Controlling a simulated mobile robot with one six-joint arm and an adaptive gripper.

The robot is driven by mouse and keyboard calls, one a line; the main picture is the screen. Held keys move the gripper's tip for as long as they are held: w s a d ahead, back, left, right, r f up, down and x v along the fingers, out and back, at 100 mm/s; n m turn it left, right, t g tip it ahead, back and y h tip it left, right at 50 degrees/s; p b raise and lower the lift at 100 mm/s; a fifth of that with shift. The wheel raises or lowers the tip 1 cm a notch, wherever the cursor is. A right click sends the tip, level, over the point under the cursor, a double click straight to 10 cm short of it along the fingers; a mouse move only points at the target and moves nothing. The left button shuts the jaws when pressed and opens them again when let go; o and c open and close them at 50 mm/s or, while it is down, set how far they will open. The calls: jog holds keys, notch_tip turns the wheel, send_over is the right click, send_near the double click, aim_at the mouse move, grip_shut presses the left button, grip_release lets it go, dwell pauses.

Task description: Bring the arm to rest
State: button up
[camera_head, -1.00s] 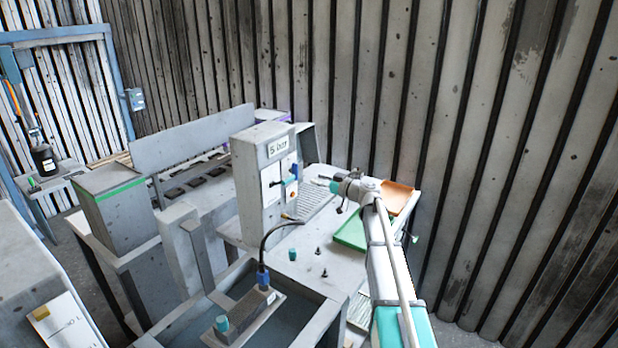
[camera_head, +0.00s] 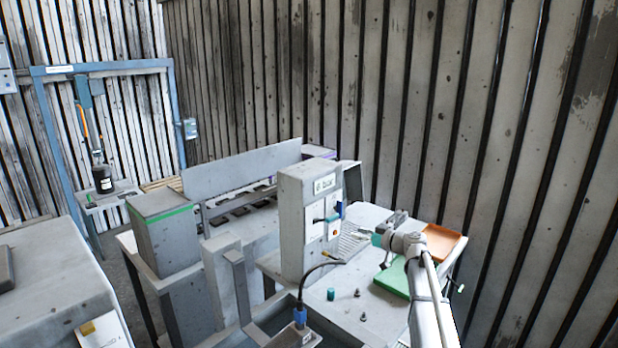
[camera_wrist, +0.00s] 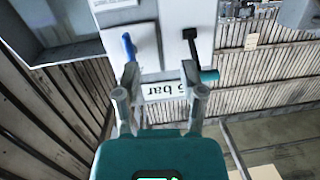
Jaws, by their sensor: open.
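My arm reaches up from the lower right in the head view, over the right part of the worktable (camera_head: 345,315). My gripper (camera_head: 388,232) is at its far end, to the right of the grey cabinet with the pressure label (camera_head: 300,230). In the wrist view my gripper (camera_wrist: 160,88) shows two grey fingers apart, with nothing between them. Beyond them are the cabinet's front, its upside-down "bar" label (camera_wrist: 163,90), a blue handle (camera_wrist: 128,46) and a dark lever (camera_wrist: 191,47). The fingers look apart from the cabinet, but the distance is hard to judge.
A green tray (camera_head: 393,279) and an orange tray (camera_head: 441,241) lie on the table near my arm. A teal cylinder (camera_head: 331,294) and small dark parts (camera_head: 357,293) stand at its front. A cable (camera_head: 308,275) curves before the cabinet. A corrugated wall (camera_head: 480,130) stands behind.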

jog(key=s+a+f+m+g+h, duration=0.2)
jog(key=s+a+f+g, duration=0.3)
jog(key=s, duration=0.4)
jog(key=s+a+f+m+g+h, duration=0.1)
jog(key=s+a+f+g+h, duration=0.15)
jog(key=s+f, duration=0.55)
jog(key=s+d+f+m+g+h, duration=0.1)
jog(key=s+d+m+h, duration=0.1)
jog(key=s, duration=0.7)
jog(key=s+d+f+m+g+h, duration=0.2)
jog(key=s+m+h, duration=0.2)
jog(key=s, duration=0.5)
jog(key=shift+s+h, duration=0.15)
jog(key=shift+h, duration=0.8)
